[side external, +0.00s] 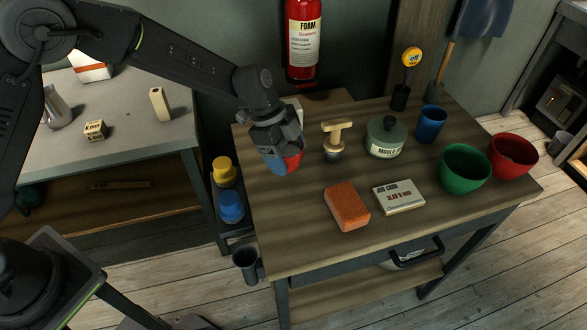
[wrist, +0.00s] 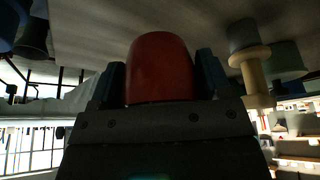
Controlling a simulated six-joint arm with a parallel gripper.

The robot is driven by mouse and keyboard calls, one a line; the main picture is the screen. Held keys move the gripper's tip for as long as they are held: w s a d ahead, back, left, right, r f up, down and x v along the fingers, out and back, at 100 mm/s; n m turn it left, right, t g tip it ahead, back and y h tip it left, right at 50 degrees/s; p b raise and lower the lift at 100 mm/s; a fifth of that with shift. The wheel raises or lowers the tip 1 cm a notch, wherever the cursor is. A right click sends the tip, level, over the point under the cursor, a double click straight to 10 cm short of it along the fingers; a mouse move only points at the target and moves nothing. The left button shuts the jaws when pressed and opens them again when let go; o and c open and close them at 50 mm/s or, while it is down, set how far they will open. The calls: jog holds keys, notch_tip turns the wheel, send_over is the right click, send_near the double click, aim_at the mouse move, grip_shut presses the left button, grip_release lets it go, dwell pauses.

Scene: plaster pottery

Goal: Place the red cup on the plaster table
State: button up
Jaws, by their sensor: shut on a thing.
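The red cup (side external: 295,161) is between the fingers of my gripper (side external: 281,162), which is shut on it. One blue fingertip covers much of the cup in the side view. In the wrist view the red cup (wrist: 160,68) fills the space between the two dark fingers. The cup is over the left part of the wooden table (side external: 300,240); whether it touches the top I cannot tell. A grey-topped table (side external: 140,125) stands to the left. No label shows which one is the plaster table.
A wooden-handled tool (side external: 335,140), a lidded pot (side external: 386,138), a blue cup (side external: 430,123), a green bowl (side external: 463,168) and a red bowl (side external: 512,156) stand right of my gripper. An orange sponge (side external: 346,206) and a labelled box (side external: 399,196) lie in front. The wooden table's front left is bare.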

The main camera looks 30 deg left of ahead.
aim_at(293, 181)
jog(key=shift+w+d+f, duration=0.1)
jog(key=shift+d+f, duration=0.3)
jog(key=shift+d, duration=0.25)
jog(key=shift+f, duration=2)
jog(key=shift+f, duration=0.15)
jog(key=o, duration=1)
jog(key=shift+o, duration=0.2)
jog(key=v, duration=1.2)
jog(key=shift+a+r, duration=0.1)
jog(key=shift+r, duration=0.15)
